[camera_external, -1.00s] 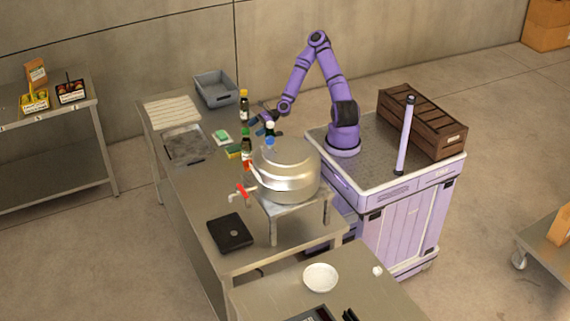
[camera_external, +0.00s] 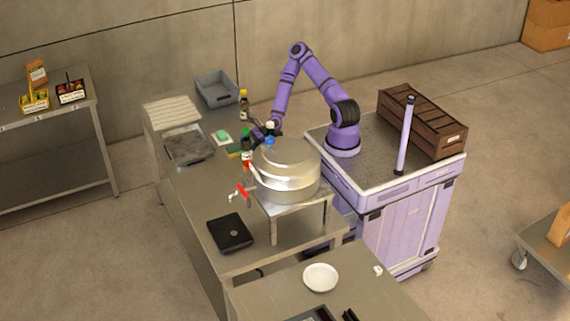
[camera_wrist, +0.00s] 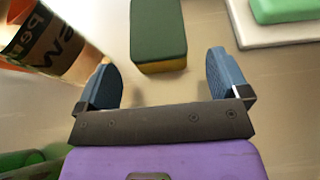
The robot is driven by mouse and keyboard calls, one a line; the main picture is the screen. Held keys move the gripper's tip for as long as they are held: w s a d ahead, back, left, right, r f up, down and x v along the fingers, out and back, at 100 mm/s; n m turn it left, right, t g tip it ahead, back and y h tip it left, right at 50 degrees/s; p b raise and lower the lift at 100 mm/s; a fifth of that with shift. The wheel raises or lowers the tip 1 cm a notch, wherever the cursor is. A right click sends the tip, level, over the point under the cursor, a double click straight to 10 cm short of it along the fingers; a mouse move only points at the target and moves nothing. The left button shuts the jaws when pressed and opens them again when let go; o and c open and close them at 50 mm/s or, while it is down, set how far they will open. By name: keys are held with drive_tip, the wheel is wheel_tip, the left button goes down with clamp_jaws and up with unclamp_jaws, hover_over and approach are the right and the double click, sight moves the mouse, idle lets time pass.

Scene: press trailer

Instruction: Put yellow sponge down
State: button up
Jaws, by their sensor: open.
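The yellow sponge (camera_wrist: 159,35), with a dark green top, lies on the metal table in the wrist view, just ahead of my fingers. In the external view the sponge (camera_external: 234,152) lies beside the bottles, partly hidden. My gripper (camera_wrist: 166,82) is open, with its two blue fingers apart and nothing between them. The sponge sits beyond the fingertips, roughly in line with the gap. In the external view my gripper (camera_external: 262,132) is among the bottles and partly hidden by them.
A labelled bottle (camera_wrist: 55,45) stands close to my left finger. A green sponge (camera_wrist: 285,9) rests on a white dish (camera_wrist: 245,35) at right. The large metal pot (camera_external: 287,170) stands near the bottles. A sink tray (camera_external: 188,146) and grey bin (camera_external: 216,90) are farther off.

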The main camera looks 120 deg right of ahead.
sight(238, 147)
drive_tip(key=shift+x, duration=2.6)
drive_tip(key=shift+w+r, duration=0.1)
drive_tip(key=shift+r, duration=0.05)
drive_tip(key=shift+a, duration=0.1)
drive_tip(key=shift+c, duration=0.4)
drive_tip(key=c, duration=1)
drive_tip(key=shift+r, duration=0.1)
